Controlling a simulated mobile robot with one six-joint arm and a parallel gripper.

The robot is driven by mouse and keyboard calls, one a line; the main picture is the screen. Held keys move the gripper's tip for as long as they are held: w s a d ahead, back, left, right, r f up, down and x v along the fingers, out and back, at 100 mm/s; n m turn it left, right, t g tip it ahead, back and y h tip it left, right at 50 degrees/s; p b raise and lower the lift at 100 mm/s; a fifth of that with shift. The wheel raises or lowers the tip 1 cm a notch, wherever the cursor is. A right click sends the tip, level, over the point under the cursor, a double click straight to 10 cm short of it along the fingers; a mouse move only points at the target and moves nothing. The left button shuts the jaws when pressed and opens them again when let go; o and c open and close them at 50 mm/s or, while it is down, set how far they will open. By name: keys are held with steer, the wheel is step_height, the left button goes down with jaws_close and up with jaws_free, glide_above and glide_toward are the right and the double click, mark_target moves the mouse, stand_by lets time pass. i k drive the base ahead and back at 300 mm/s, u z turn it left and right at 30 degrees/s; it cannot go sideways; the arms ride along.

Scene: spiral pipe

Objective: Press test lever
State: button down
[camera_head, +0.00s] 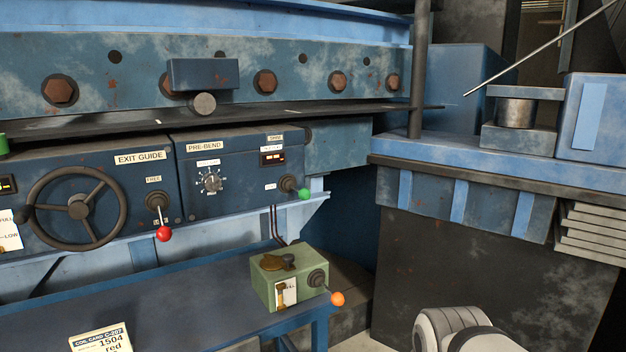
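Three levers with ball knobs show in the head view, and I cannot read a "test" label on any of them. One with an orange knob (338,299) sticks out to the right from a small green box (262,285) on the blue bench. One with a red knob (164,234) hangs down from the EXIT GUIDE panel (110,172). One with a green knob (305,194) points right on the PRE-BEND panel (230,190). A white-grey part of my arm (455,325) shows at the bottom right. My gripper is out of view.
A black handwheel (78,206) sits left of the red-knobbed lever. The blue bench (170,290) runs below the panels, with a paper card (100,338) at its front. A blue machine ledge (500,165) and a dark block (480,280) stand at right.

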mark_target(304, 194)
steer(key=u, duration=0.1)
steer(key=i, duration=0.95)
steer(key=z, duration=0.1)
